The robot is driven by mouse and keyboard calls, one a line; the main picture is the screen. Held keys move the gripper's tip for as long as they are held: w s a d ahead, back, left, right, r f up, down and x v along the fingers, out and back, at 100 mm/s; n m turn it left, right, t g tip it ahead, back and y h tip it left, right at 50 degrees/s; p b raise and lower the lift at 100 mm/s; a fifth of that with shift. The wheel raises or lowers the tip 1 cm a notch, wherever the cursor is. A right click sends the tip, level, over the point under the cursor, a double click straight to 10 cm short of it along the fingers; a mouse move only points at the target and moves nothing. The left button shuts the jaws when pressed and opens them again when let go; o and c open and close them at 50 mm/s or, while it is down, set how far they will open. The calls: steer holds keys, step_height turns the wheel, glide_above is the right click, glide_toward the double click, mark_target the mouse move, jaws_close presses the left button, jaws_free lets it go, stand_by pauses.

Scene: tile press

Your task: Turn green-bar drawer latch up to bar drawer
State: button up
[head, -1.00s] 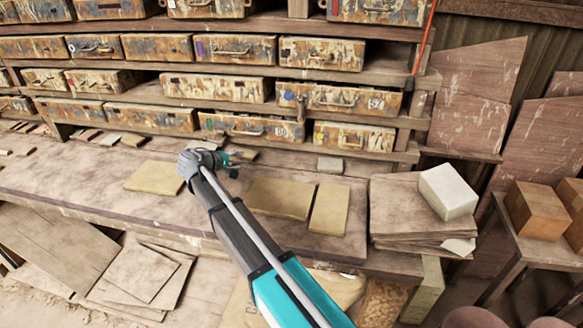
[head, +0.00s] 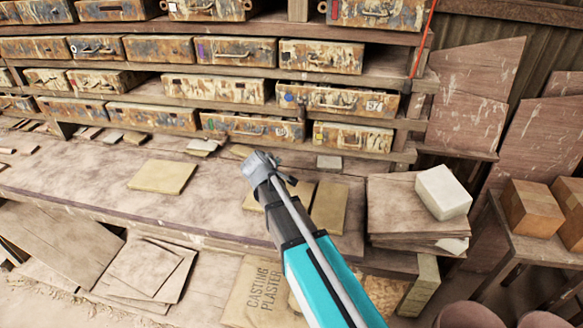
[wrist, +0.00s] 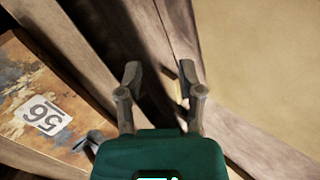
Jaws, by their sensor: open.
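Rows of paint-worn drawers fill the wooden rack in the head view. A small mark shows at the left end of one lower drawer (head: 252,127), but I cannot tell surely that it is a green bar. No latch can be made out clearly there. My gripper (wrist: 160,82) is open and empty in the wrist view, its fingers over wooden rack boards. In the head view the fingers are mostly hidden by my wrist.
The bench (head: 110,185) runs below the rack. Yellowish tiles (head: 162,177) lie on it, and a white block (head: 443,191) sits on stacked boards (head: 400,222) at right. Cardboard boxes (head: 533,208) stand on a side table. Upright boards lean at the right.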

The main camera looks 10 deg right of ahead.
steer(key=shift+t+y, duration=0.4)
steer(key=shift+y, duration=0.4)
steer(key=s+d, duration=0.1)
steer(key=d, duration=0.1)
steer(key=s+d+r, duration=0.1)
steer(key=s, duration=0.1)
steer(key=shift+d+p, duration=0.3)
steer(key=shift+d, duration=0.1)
steer(key=shift+s+d+r+y, duration=0.3)
steer(key=shift+s+d+r, duration=0.1)
steer(key=shift+s+d, duration=0.15)
